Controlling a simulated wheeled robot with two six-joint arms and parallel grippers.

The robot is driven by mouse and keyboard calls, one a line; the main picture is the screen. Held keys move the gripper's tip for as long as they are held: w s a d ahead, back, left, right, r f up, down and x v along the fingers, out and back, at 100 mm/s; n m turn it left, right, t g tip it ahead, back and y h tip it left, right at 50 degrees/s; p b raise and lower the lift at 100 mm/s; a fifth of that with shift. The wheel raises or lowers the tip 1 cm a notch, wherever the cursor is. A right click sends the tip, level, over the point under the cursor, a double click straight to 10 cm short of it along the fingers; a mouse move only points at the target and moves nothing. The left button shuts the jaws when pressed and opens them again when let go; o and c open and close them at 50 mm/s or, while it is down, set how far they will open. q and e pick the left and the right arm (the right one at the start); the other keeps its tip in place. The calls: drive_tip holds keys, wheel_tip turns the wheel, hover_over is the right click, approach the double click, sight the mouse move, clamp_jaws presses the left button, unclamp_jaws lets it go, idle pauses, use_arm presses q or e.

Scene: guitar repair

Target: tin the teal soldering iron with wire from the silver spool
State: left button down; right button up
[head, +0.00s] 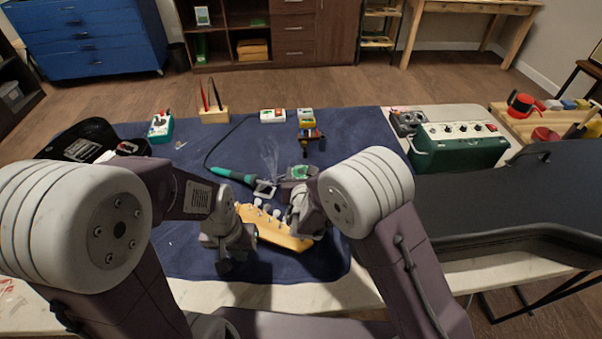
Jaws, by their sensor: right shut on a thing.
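The teal soldering iron (231,175) lies slanted on the blue mat, its handle to the left and its front end toward a small pale metal piece (265,188). Faint smoke rises near its front end. My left gripper (226,262) is below the iron, left of the guitar headstock; its finger opening is not clear. My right gripper (298,190) is right of the iron's front end, beside a small dark item with a green top (300,172). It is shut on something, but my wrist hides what. I cannot pick out the silver spool with certainty.
The headstock (285,235) with several tuners lies between my wrists. The blue mat (350,140) is bare at upper right. A green amplifier-like box (458,145), a black case (500,195), a teal meter (160,127) and a wooden holder (214,115) stand around.

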use_arm(q)
drive_tip(key=shift+s+f+b, duration=0.1)
drive_tip(key=shift+f+b, duration=0.15)
drive_tip(key=shift+b, duration=0.05)
use_arm(e)
drive_tip(key=shift+s, duration=0.1)
idle(0.3)
